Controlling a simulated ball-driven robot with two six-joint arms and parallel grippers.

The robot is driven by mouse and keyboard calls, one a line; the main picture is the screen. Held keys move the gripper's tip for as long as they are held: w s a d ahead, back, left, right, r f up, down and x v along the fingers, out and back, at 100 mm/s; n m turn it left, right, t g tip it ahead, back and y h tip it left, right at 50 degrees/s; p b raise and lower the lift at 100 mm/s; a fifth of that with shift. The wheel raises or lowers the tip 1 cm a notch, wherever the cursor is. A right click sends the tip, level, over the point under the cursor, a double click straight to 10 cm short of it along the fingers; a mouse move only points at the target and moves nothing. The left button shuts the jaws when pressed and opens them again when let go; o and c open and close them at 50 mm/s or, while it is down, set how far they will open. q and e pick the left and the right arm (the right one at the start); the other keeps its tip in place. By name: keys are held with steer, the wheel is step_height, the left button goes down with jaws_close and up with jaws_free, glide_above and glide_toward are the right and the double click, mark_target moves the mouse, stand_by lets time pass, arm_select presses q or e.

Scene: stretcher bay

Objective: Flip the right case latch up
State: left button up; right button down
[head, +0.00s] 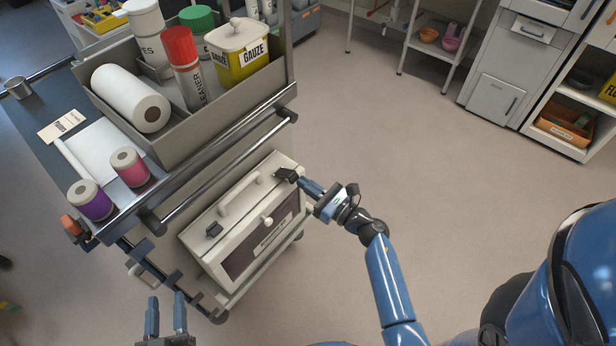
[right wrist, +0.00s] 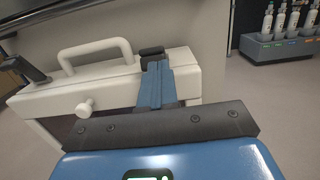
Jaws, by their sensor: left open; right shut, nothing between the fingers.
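The white case (head: 228,262) sits on the lower shelf of the cart, with a handle on top and a round knob on its front. Its right latch (head: 287,174) is a small dark piece at the top front edge. In the right wrist view the right latch (right wrist: 152,51) shows just beyond my fingertips. My right gripper (head: 303,183) is shut and empty, with its tips at or very near this latch; contact is unclear. The fingers (right wrist: 157,82) hide part of the latch. The left latch (head: 214,230) is dark too. My left gripper (head: 166,312) is open and empty, low in the head view.
The cart's rail (head: 222,172) runs above the case. A grey tray (head: 215,125) on top holds a paper roll, bottles and a gauze box. Purple (head: 90,201) and pink (head: 130,168) rolls stand near the edge. The floor to the right is clear.

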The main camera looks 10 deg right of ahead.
arm_select(q)
step_height(320, 180, up, 12)
steer(key=p, duration=1.1)
arm_select(e)
steer(key=r+g, duration=0.1)
steer(key=r+g+h, duration=0.1)
steer(key=w+a+r+h, duration=0.1)
steer(key=shift+r+g, duration=0.35)
steer(key=shift+g, duration=0.05)
steer(key=shift+d, duration=0.1)
